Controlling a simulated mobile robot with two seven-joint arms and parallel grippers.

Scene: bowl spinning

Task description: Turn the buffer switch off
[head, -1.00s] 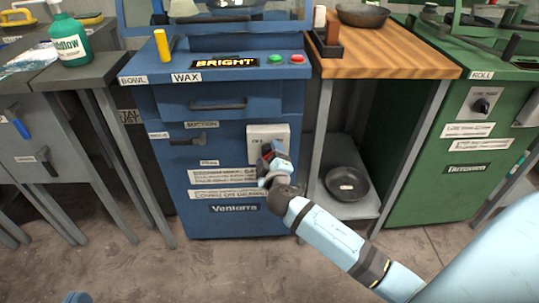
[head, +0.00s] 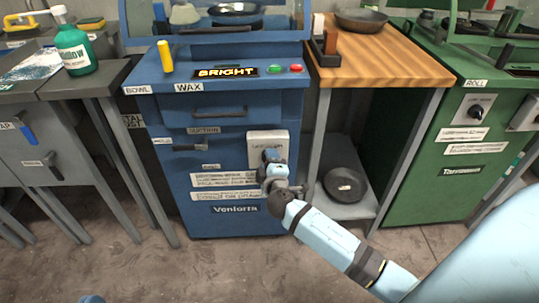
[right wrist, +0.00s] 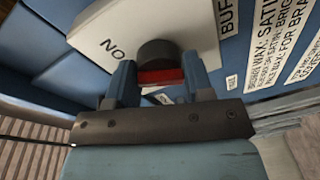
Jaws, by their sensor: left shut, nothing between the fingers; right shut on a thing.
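The buffer switch is a dark round knob (right wrist: 158,52) with a red part on a white plate (right wrist: 95,30), seen in the right wrist view. Printed letters reading NO show beside the knob, and a label starting BUF is on the blue panel. In the head view the white plate (head: 267,138) is on the front of the blue machine, and my gripper covers much of the knob. My right gripper (head: 270,158) is shut on the knob, with one finger on each side in the right wrist view (right wrist: 160,78). My left gripper is not visible.
The blue machine's front (head: 235,222) carries a suction lever (head: 190,146) and a drawer handle (head: 219,113). To the right, a wood-topped stand (head: 385,50) has a dark bowl (head: 346,185) on its lower shelf. A green machine (head: 430,165) stands further right. Floor is open in front.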

